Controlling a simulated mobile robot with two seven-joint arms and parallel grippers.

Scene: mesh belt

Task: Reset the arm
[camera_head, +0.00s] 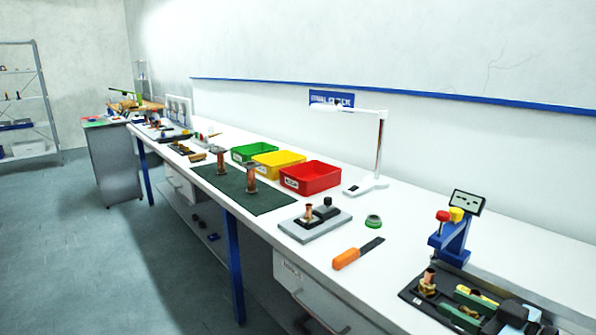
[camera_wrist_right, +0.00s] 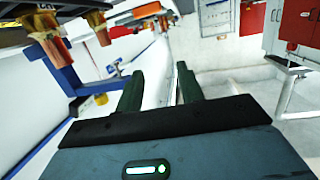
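My right gripper (camera_head: 456,303) is at the lower right of the head view, with its green fingers pointing left over a black tray (camera_head: 413,297). In the right wrist view the two dark green fingers (camera_wrist_right: 160,76) stand apart with nothing held between them. A copper and brass fitting (camera_head: 428,283) stands on the tray just beyond the fingertips in the head view; I cannot tell the exact gap. My left gripper is in neither view.
A blue press-like device (camera_head: 452,242) stands behind the tray. An orange-handled tool (camera_head: 348,258), a grey fixture (camera_head: 315,225), a lamp (camera_head: 367,187) and red (camera_head: 310,177), yellow (camera_head: 277,165) and green (camera_head: 254,152) bins line the white bench. Bench surface near the orange tool is mostly clear.

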